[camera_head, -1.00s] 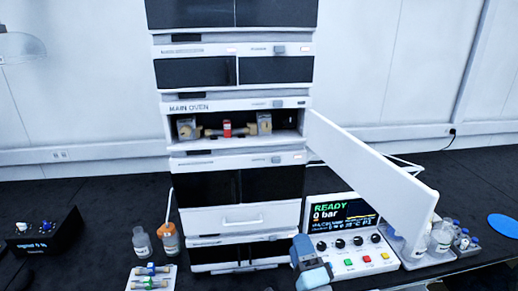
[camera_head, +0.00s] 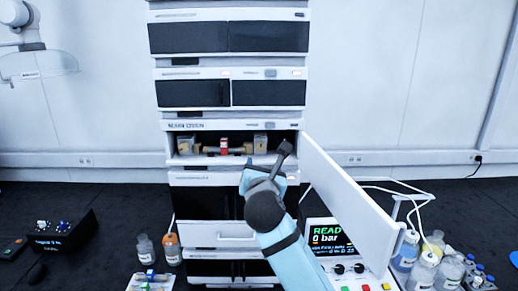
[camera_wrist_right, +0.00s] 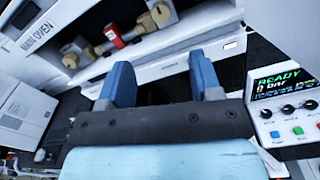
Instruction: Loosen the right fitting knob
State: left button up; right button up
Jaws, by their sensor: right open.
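The open compartment (camera_head: 284,140) labelled MAIN OVEN holds a horizontal column with a red middle (camera_head: 223,146). It runs between a left block (camera_head: 185,146) and a right block (camera_head: 260,142). The tan right fitting knob (camera_head: 240,149) lies between the red part and the right block; it also shows in the right wrist view (camera_wrist_right: 134,34). My right gripper (camera_head: 263,177) is in front of and below the compartment's right half. In the right wrist view its blue fingers (camera_wrist_right: 160,66) are apart, with nothing between them. The knob is ahead and left of them, untouched. My left gripper is out of view.
The open white oven door (camera_head: 345,195) juts forward to the right of my right arm. A control box (camera_head: 335,238) reading READY stands below it, with several bottles (camera_head: 424,268) to the right. Two bottles (camera_head: 172,250) and a vial tray (camera_head: 150,283) are at lower left.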

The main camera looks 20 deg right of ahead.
aim_at(261, 148)
jog(key=p+x, duration=0.2)
jog(key=x, duration=0.9)
jog(key=shift+w+d+p, duration=0.1)
jog(key=shift+w+p, duration=0.05)
jog(key=shift+p, duration=0.25)
jog(key=shift+w+d, duration=0.15)
jog(key=shift+w, duration=0.4)
jog(key=shift+w+d+f, duration=0.1)
jog(key=shift+f, duration=0.05)
jog(key=c, duration=0.9)
jog(key=shift+c, duration=0.2)
